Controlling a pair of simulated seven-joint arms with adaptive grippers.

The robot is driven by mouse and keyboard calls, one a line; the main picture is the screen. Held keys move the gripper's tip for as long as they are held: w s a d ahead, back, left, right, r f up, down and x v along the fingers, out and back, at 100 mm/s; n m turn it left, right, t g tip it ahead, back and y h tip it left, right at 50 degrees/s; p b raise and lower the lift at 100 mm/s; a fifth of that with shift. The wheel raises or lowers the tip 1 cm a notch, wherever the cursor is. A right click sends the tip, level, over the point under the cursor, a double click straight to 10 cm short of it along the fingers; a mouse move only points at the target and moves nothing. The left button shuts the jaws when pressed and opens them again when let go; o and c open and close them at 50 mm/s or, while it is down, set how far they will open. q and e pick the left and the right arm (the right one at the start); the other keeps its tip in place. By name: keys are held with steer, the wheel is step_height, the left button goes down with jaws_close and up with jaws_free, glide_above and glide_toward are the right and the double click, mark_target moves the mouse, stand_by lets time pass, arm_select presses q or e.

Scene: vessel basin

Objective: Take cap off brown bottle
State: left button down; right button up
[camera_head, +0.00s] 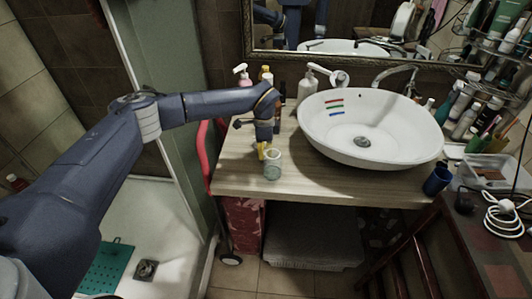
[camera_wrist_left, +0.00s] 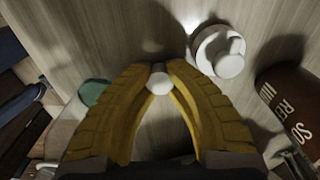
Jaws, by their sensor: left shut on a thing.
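My left gripper (camera_head: 262,152) is low over the wooden counter, left of the basin. In the left wrist view its yellow fingers (camera_wrist_left: 158,82) close on a small white round piece, which looks like a cap; most of what lies under it is hidden. A brown bottle (camera_wrist_left: 292,95) with white lettering stands at the right of the left wrist view, apart from the fingers. I cannot tell whether the white piece touches anything below. My right gripper is in neither view.
A clear jar (camera_head: 272,165) stands beside the left gripper near the counter's front edge. A white basin (camera_head: 405,135) fills the counter's right. Pump bottles (camera_head: 307,84) stand at the back. A white capped container (camera_wrist_left: 218,52) is near the fingers. A blue cup (camera_head: 438,179) is far right.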

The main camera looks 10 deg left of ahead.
arm_select(q)
steer(key=shift+f, duration=0.1)
steer(key=c, duration=1.7)
jaws_free()
